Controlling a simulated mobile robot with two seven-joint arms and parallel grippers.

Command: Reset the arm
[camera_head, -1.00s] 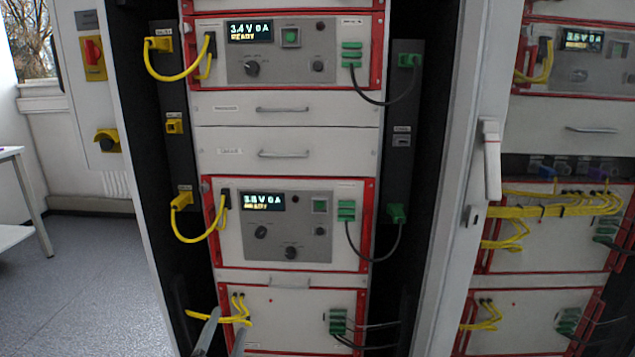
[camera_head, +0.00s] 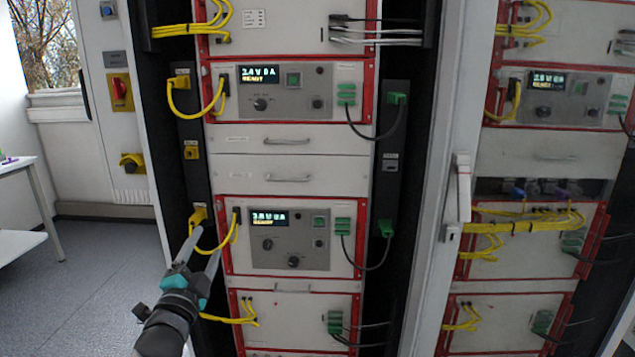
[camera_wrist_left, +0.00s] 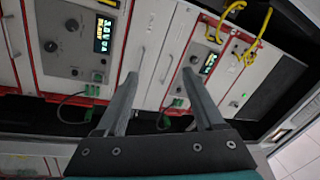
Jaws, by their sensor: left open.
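My left gripper (camera_head: 207,241) comes in at the lower left of the head view, its two grey fingers spread and pointing up toward the cycler rack. The fingers overlap the left edge of the lower display unit (camera_head: 290,238) and its yellow cable in the picture; I cannot tell the exact gap. In the left wrist view the gripper (camera_wrist_left: 159,73) is open with nothing between the fingers, and the rack panels lie beyond it. My right gripper is not in view.
The upper display unit (camera_head: 290,90) and blank drawers (camera_head: 290,140) are above. Yellow cables (camera_head: 172,97) loop on the left and dark cables (camera_head: 372,135) on the right. An open door edge with a white handle (camera_head: 463,190) stands to the right. The floor (camera_head: 90,270) at left is clear.

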